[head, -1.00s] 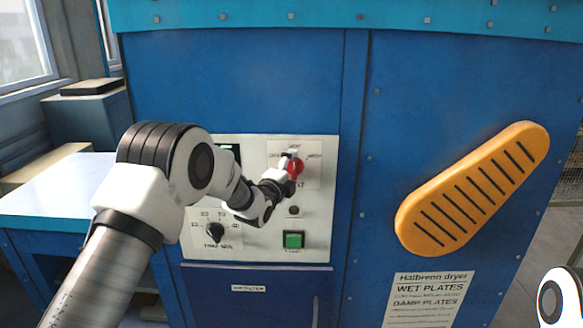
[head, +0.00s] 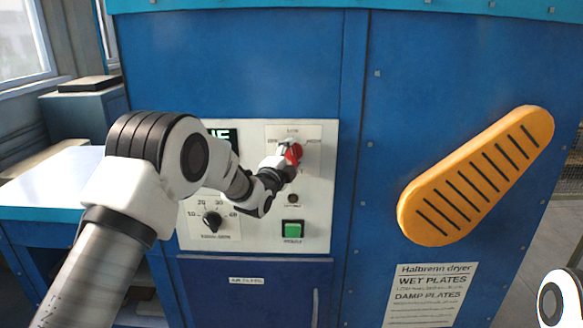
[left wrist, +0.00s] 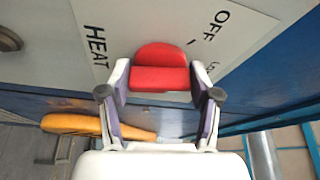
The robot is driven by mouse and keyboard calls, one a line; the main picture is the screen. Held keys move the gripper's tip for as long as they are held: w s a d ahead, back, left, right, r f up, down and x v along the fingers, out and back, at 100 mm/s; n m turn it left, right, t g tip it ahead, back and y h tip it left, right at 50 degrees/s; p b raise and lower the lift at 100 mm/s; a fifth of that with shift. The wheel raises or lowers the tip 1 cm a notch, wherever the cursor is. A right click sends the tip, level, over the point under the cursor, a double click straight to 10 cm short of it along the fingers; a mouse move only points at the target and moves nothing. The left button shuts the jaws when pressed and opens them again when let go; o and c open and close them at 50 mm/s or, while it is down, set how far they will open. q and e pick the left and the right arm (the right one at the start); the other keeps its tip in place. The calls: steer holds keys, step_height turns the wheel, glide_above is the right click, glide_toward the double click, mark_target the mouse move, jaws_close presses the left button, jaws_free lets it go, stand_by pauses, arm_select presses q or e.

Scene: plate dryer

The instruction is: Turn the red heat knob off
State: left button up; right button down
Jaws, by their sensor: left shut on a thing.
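The red heat knob (head: 294,154) is on the white control panel (head: 318,222), near its upper right, under small printed dial marks. My left gripper (head: 288,157) reaches it from the left and is shut on it. In the left wrist view the knob (left wrist: 160,72) sits between the two fingers of the left gripper (left wrist: 160,88), one on each side. The word OFF shows to the upper right of the knob there, and HEAT to its left. I cannot tell exactly which mark the knob points to. My right gripper is not in view.
A black timer knob (head: 212,221) and a lit green button (head: 292,230) are lower on the panel. A small display (head: 226,137) is partly behind my arm. A yellow slotted cover (head: 476,178) sticks out on the right. A white-topped table (head: 50,185) stands at left.

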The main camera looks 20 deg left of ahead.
arm_select(q)
steer(key=n+b, duration=0.2)
steer(key=b, duration=0.1)
steer(key=n+t+y+b, duration=0.1)
steer(key=n+b, duration=0.2)
steer(key=b, duration=0.1)
steer(key=f+n+t+y+b, duration=0.1)
steer(key=n+b, duration=0.2)
steer(key=shift+d+b, duration=0.1)
steer(key=shift+b, duration=0.2)
steer(key=shift+r+n+t+y+b, duration=0.2)
steer(key=shift+n+t+y+b, duration=0.45)
steer(key=shift+n+b, duration=0.85)
steer(key=shift+y, duration=0.25)
steer(key=shift+n, duration=0.3)
steer(key=o, duration=1.1)
steer(key=shift+r, duration=0.1)
steer(key=shift+o, duration=0.2)
steer(key=a+v, duration=0.1)
steer(key=v, duration=1.1)
steer(key=shift+d, duration=0.5)
steer(key=shift+r, duration=0.1)
